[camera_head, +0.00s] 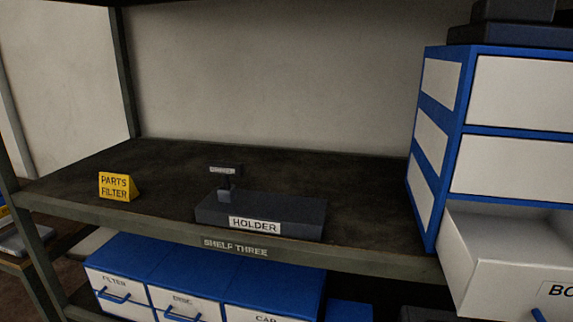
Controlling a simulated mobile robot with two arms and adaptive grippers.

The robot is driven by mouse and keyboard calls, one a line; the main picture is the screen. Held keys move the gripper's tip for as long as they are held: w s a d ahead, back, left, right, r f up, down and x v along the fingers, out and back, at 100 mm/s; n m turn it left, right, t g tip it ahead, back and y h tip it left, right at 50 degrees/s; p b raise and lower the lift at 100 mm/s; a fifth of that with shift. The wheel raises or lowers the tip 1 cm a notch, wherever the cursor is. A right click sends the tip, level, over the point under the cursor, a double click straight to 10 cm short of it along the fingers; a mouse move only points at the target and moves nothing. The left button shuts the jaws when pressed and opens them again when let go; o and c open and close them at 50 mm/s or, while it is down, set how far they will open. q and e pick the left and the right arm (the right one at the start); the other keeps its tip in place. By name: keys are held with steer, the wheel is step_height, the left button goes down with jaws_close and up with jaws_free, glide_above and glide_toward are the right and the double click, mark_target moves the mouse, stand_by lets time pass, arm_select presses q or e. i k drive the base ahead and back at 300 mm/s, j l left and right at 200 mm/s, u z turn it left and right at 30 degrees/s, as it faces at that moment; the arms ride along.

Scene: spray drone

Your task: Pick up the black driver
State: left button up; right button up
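A dark holder block (290,209) with a white HOLDER label sits at the front edge of the shelf marked SHELF THREE. A small dark upright piece (224,183) with a crosspiece and a tiny pale label stands at the block's left end. It may be the black driver, but the label is too small to read. Neither of my grippers shows in the head view.
A yellow PARTS FILTER sign (117,186) stands left on the shelf (160,160). A blue cabinet (435,150) with white drawers is at right; its lowest drawer (500,258) is pulled out. Blue drawer boxes (205,270) sit below. The shelf behind the holder is clear.

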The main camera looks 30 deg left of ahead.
mark_target(226, 170)
steer(key=u, duration=1.3)
